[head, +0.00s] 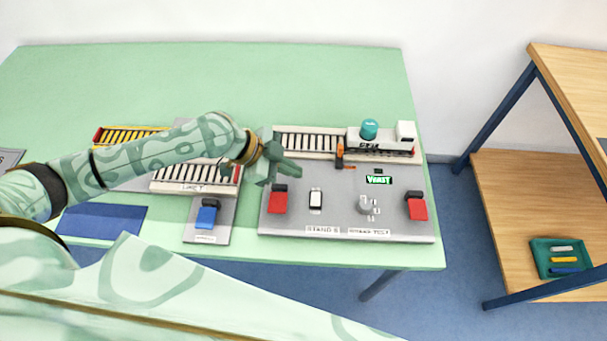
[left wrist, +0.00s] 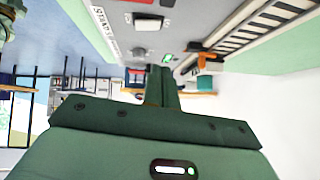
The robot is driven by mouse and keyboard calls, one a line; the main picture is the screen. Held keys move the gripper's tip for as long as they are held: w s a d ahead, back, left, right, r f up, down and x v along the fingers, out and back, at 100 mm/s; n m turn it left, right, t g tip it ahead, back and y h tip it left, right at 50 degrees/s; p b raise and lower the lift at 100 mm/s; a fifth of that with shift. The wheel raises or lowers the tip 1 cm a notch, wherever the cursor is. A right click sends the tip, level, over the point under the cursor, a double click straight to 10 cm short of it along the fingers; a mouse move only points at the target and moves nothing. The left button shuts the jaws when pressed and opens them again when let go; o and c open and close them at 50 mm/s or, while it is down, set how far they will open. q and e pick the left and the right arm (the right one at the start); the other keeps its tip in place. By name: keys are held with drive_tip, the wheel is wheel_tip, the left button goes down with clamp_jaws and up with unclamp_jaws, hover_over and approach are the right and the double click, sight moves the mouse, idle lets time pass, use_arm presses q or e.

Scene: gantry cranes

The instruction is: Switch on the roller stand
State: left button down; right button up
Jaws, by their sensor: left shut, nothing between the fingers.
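The roller stand is a grey panel (head: 335,218) labelled STAND 5 on the green table. It carries a white rocker switch (head: 316,200), a red switch (head: 278,201) at its left, another red switch (head: 416,207) at its right, a grey knob (head: 365,205) and a lit green display (head: 379,180). The rocker also shows in the left wrist view (left wrist: 148,23), beyond the fingers. My left gripper (head: 296,171) is shut and empty, over the panel's upper left part, up-left of the rocker. Its shut fingers show in the left wrist view (left wrist: 162,72). My right gripper is not in view.
Behind the panel, a roller track (head: 305,143) carries a white block with a teal ball (head: 369,129); an orange post (head: 340,153) stands at it. A smaller panel with a blue switch (head: 207,217) lies left. A wooden shelf (head: 510,190) stands right, apart from the table.

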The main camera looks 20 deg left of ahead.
use_arm(q)
drive_tip(key=v, duration=0.3)
drive_tip(key=w+v, duration=0.1)
drive_tip(key=shift+s+a+r, duration=0.15)
drive_tip(key=shift+a+r, duration=0.15)
drive_tip(key=shift+r, duration=0.1)
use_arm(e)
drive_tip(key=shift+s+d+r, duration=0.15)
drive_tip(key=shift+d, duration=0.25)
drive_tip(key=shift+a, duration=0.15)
